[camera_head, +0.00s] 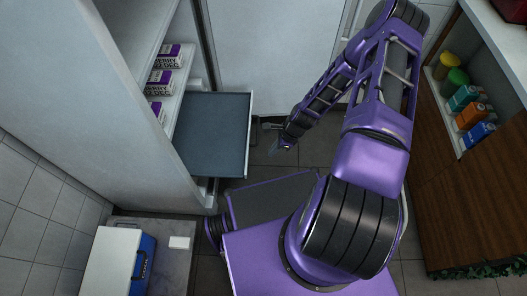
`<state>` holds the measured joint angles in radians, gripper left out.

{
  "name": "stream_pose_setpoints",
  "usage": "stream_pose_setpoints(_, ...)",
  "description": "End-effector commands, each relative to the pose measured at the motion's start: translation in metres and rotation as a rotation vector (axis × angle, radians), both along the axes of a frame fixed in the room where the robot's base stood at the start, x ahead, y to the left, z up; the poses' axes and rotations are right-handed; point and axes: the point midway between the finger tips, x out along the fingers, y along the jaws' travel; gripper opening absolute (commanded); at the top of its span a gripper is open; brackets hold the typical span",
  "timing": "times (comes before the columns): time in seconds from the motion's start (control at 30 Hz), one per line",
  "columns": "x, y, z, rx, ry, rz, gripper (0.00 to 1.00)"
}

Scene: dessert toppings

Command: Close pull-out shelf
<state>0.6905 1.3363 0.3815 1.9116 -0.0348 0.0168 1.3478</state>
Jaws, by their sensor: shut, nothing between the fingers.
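The pull-out shelf (213,134) is a flat dark grey tray with a light rim. It sticks out to the right from the white cabinet, in the left middle of the view. It looks empty. My gripper (277,149) is small and partly dark in the view, just right of the shelf's outer edge. It is shut and holds nothing. A gap of floor shows between it and the shelf edge.
White-and-purple boxes (165,82) stand on white shelves inside the cabinet (110,95). A white door (275,55) stands behind the pull-out shelf. A counter with several coloured bottles (464,98) is at right. A white box (112,262) is at lower left.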

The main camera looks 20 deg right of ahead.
Motion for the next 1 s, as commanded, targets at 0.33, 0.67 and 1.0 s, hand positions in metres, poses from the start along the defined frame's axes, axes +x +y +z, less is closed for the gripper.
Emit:
stream_pose_setpoints(0.33, 0.007, 0.026, -0.068, -0.002, 0.001, 0.006, 0.00)
stream_pose_setpoints(0.67, 0.020, 0.062, -0.084, -0.005, -0.002, 0.008, 0.00)
stream_pose_setpoints(1.0, 0.023, 0.069, -0.084, -0.005, -0.001, 0.004, 0.00)
